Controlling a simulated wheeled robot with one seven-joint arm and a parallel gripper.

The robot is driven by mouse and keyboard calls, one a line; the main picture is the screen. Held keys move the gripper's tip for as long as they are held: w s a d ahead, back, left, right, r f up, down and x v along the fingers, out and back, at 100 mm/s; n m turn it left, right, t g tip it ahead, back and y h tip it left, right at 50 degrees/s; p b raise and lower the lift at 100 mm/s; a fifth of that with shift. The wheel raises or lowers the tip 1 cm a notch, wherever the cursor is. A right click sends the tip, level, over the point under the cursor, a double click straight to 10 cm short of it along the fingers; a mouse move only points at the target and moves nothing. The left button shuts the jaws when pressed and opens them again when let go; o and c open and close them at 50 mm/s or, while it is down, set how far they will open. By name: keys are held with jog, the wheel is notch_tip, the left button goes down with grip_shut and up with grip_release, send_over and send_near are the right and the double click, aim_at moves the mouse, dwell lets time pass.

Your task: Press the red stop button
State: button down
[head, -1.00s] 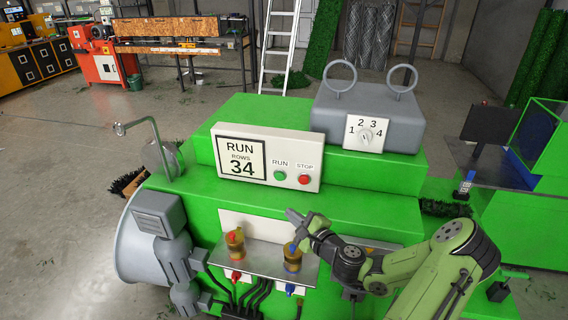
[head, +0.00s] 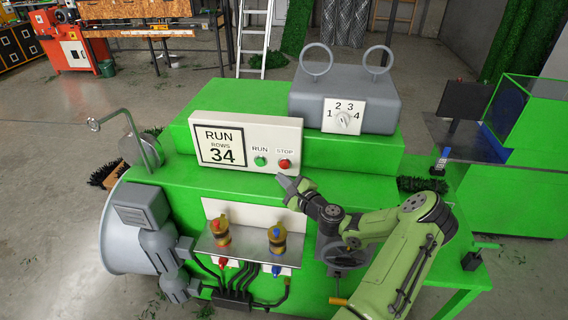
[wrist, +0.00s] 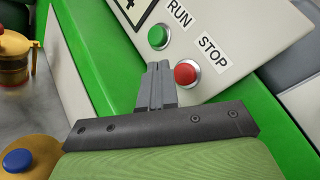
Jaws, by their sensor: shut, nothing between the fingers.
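The red stop button (head: 284,164) sits at the lower right of the white control panel (head: 246,125), under the word STOP. It also shows in the wrist view (wrist: 186,74), just right of my fingertips. The green run button (head: 260,161) is to its left. My gripper (head: 290,182) is shut and empty, its tips just below and in front of the stop button. In the wrist view my gripper (wrist: 159,76) points up at the panel between the two buttons, nearer the red one. I cannot tell whether the tips touch the panel.
A grey box with two rings and a dial (head: 343,118) stands on the green machine right of the panel. Two yellow canisters, one red-topped (head: 221,230) and one blue-topped (head: 277,239), stand on a metal shelf (head: 248,247) below my gripper.

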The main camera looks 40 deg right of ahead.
jog(key=shift+w+d, duration=0.7)
jog(key=shift+d, duration=0.2)
dwell(1.4)
jog(key=shift+w+d, duration=0.25)
jog(key=shift+d, duration=0.1)
jog(key=shift+w+d, duration=0.25)
jog(key=shift+d, duration=0.1)
dwell(0.5)
jog(key=shift+a, duration=0.1)
jog(key=shift+s+a, duration=0.55)
jog(key=s+a, duration=0.1)
jog(key=a, duration=0.1)
jog(key=s+a, duration=0.2)
jog(key=shift+b, duration=0.3)
dwell(0.3)
